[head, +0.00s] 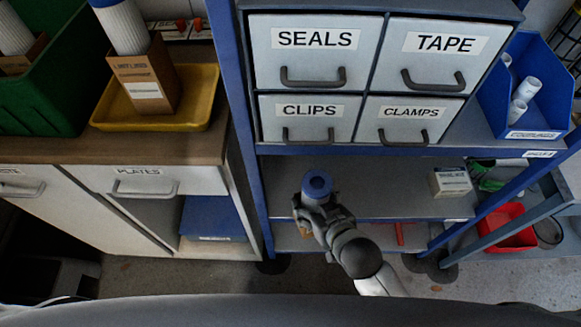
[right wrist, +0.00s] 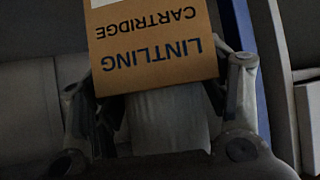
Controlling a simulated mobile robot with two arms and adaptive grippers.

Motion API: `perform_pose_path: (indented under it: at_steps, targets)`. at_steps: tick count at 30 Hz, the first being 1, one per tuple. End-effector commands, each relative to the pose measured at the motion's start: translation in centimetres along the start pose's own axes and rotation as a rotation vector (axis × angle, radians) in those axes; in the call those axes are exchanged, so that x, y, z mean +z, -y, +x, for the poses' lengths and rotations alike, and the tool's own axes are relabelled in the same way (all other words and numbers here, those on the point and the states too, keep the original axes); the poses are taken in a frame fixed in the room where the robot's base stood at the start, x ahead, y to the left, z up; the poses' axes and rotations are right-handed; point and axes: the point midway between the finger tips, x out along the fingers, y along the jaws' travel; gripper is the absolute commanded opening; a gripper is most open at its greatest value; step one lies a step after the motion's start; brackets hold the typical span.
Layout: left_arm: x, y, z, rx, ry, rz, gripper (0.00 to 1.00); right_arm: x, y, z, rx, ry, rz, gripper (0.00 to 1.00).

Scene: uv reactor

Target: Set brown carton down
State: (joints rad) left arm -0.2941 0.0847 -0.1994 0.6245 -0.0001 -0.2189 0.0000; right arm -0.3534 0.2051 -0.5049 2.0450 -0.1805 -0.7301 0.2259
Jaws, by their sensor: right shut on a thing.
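The brown carton (right wrist: 150,50) fills the upper middle of the right wrist view, its "LINTLING CARTRIDGE" print upside down. A pale cylinder (right wrist: 168,120) sticks out of its top end. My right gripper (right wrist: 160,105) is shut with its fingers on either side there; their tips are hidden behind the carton. In the head view, my right gripper (head: 318,207) is in front of the open grey shelf, below the drawers. The cylinder's blue ringed end (head: 317,184) faces up, and little of the carton shows below. My left gripper is not in view.
The grey shelf (head: 375,185) has bare room, with a small white box (head: 451,182) at its right. Labelled drawers (head: 315,55) stand above it. A similar carton (head: 143,78) stands in a yellow tray (head: 195,115) at left. A blue post (head: 243,120) bounds the shelf.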

Motion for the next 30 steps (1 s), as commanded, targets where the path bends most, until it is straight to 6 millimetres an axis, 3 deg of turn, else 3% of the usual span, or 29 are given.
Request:
perform_pose_path:
  at_steps: [6, 15, 19, 24, 30]
  targets:
    - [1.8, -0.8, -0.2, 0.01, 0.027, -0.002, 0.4, -3.5, 0.0, 4.0, 0.0, -0.007, -0.001, 0.33]
    - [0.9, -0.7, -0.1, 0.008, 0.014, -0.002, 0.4, -7.5, 0.0, 9.5, 0.0, -0.005, 0.0, 0.33]
    - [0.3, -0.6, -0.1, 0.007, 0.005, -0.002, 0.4, -8.6, 0.1, 11.0, -0.001, -0.004, 0.0, 0.33]
    - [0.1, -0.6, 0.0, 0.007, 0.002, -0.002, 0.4, -8.9, 0.1, 11.8, -0.002, -0.002, 0.0, 0.33]
    - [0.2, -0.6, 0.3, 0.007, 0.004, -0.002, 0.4, -6.8, 0.1, 13.2, -0.001, 0.001, -0.002, 0.33]
